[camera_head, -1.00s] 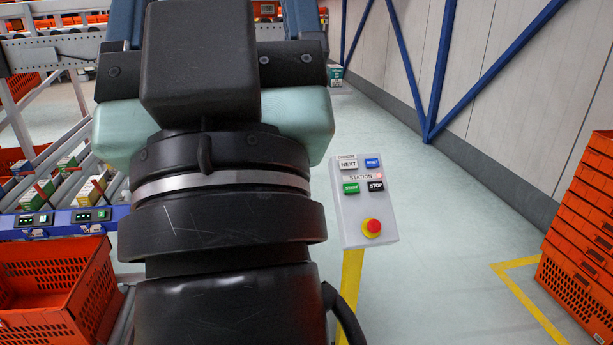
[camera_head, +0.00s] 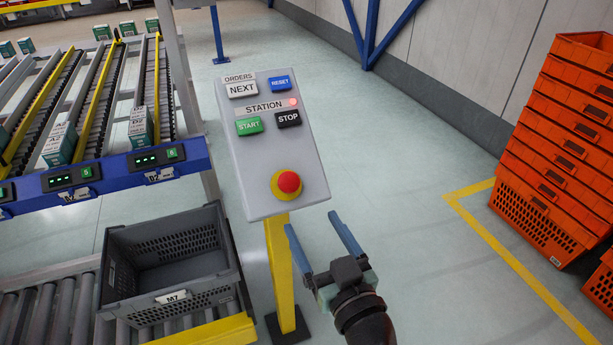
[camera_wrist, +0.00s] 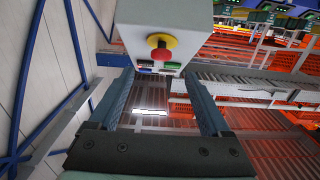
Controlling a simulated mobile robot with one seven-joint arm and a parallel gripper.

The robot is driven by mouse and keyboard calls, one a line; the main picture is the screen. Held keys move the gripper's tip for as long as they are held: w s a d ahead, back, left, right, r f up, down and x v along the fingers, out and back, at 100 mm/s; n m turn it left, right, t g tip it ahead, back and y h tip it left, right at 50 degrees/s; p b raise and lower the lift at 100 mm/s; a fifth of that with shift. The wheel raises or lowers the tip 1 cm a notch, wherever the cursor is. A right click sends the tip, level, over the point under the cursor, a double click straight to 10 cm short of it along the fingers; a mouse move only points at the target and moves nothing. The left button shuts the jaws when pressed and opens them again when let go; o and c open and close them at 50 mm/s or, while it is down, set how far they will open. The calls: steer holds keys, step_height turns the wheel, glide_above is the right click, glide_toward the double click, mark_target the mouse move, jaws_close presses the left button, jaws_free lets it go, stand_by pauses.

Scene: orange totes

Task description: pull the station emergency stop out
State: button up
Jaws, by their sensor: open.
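The station emergency stop (camera_head: 287,183) is a red mushroom button on a yellow ring, low on a grey control panel (camera_head: 262,146). The panel stands on a yellow post (camera_head: 282,265). My gripper (camera_head: 316,222) is open and empty, below and to the right of the button, its two blue fingers apart. In the wrist view the red button (camera_wrist: 160,52) shows beyond the fingertips, between and above them. The gripper (camera_wrist: 165,80) does not touch it there.
The panel also carries NEXT, RESET, START and STOP buttons, with a lit red lamp (camera_head: 294,101). A grey tote (camera_head: 170,262) sits on rollers at left, beside a flow rack (camera_head: 110,172). Orange totes (camera_head: 560,140) are stacked at right. The floor between is clear.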

mark_target(292, 188)
steer(key=p+x, duration=0.1)
steer(key=x, duration=1.1)
steer(key=shift+w+a+r, duration=0.1)
steer(key=shift+a, duration=0.15)
steer(key=shift+c, duration=0.4)
jaws_close()
